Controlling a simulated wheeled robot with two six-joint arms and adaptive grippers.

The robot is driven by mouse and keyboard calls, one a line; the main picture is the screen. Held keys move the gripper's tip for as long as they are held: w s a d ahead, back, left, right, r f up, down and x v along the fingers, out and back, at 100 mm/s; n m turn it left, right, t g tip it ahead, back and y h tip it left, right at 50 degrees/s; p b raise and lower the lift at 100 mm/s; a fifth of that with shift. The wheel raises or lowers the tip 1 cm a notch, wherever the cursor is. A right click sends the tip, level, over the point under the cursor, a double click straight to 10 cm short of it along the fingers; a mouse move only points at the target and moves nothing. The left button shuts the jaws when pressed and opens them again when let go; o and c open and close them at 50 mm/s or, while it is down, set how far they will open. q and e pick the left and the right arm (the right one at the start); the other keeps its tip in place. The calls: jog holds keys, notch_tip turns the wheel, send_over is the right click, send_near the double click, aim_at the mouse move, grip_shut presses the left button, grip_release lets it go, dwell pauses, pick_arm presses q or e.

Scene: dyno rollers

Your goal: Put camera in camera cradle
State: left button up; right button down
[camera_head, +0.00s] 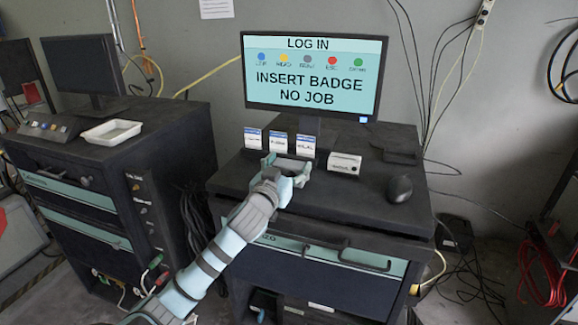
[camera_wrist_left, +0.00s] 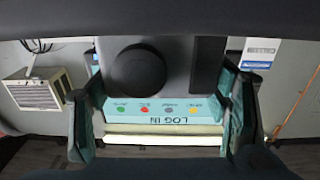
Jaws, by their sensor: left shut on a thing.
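My left gripper (camera_head: 288,166) is over the desk, in front of the monitor. Its teal fingers are shut on a grey block-shaped thing, which I take to be the camera (camera_wrist_left: 207,62). In the left wrist view the gripper (camera_wrist_left: 165,125) has a finger on each side of it, and a round black lens-like part (camera_wrist_left: 138,72) shows on the grey body. In the head view the held thing is mostly hidden by the gripper. I cannot make out a camera cradle for certain in either view. My right gripper is in neither view.
A monitor (camera_head: 312,83) reads "LOG IN, INSERT BADGE, NO JOB". Three labelled cards (camera_head: 279,142) stand below it. A small white box (camera_head: 344,164) and a black mouse (camera_head: 399,188) are to the gripper's right. A white tray (camera_head: 111,132) lies on the left cabinet.

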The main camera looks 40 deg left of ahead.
pick_arm(q)
jog(key=shift+f, duration=0.2)
jog(key=o, duration=1.3)
